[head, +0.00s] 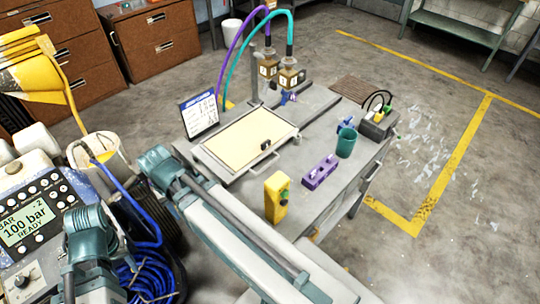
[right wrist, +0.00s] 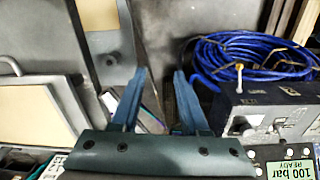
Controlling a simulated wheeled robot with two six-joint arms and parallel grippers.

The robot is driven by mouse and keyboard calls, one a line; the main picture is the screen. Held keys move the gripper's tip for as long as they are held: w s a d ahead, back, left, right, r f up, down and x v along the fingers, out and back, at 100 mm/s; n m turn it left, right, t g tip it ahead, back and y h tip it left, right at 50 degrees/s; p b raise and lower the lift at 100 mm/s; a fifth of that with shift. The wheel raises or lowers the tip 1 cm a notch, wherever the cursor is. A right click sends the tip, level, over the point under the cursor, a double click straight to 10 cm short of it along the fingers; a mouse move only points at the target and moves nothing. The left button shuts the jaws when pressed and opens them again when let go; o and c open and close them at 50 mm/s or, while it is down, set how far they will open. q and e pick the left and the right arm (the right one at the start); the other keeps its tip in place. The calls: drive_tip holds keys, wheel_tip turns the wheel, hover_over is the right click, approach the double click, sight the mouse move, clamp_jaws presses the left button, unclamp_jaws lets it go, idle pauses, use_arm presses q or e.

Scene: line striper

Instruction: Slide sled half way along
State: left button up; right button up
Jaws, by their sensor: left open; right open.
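The sled seems to be the flat cream board (head: 240,138) in a pale grey frame on the workbench, with a small black knob (head: 265,145) near its right edge. Two square nozzle blocks (head: 278,74) with purple and teal hoses stand behind it. My left gripper (head: 88,218) is at the lower left in the head view, by the pressure unit and apart from the board; its fingertips are hard to make out. My right gripper (right wrist: 153,85) shows in the right wrist view with its two blue fingers apart and nothing between them. A cream panel (right wrist: 22,108) lies at that view's left.
A yellow button box (head: 277,197), a purple block (head: 319,172) and a teal cup (head: 346,142) stand on the bench's near right. A small sign (head: 200,115) stands at its left. The pressure unit (head: 35,220) and coiled blue hose (head: 150,280) lie left of the bench.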

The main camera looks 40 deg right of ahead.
drive_tip(key=w+d+r+m+p, duration=0.15)
drive_tip(key=d+m, duration=0.25)
drive_tip(key=d, duration=0.4)
drive_tip(key=d+r+m+p, duration=0.2)
drive_tip(key=d+r+m, duration=0.15)
drive_tip(key=d, duration=0.55)
drive_tip(key=m+t+p, duration=0.2)
drive_tip(key=m+p, duration=0.2)
drive_tip(key=m, duration=0.5)
approach(271, 162)
drive_tip(key=f+b, duration=0.2)
drive_tip(key=b, duration=0.2)
drive_tip(key=w+f+b, duration=0.1)
drive_tip(key=f+b, duration=0.2)
drive_tip(key=b, duration=0.2)
drive_tip(key=f+b, duration=0.2)
drive_tip(key=b, duration=0.2)
drive_tip(key=shift+w+d+f, duration=0.15)
drive_tip(key=shift+d+f, duration=0.1)
drive_tip(key=shift+f, duration=0.1)
clamp_jaws()
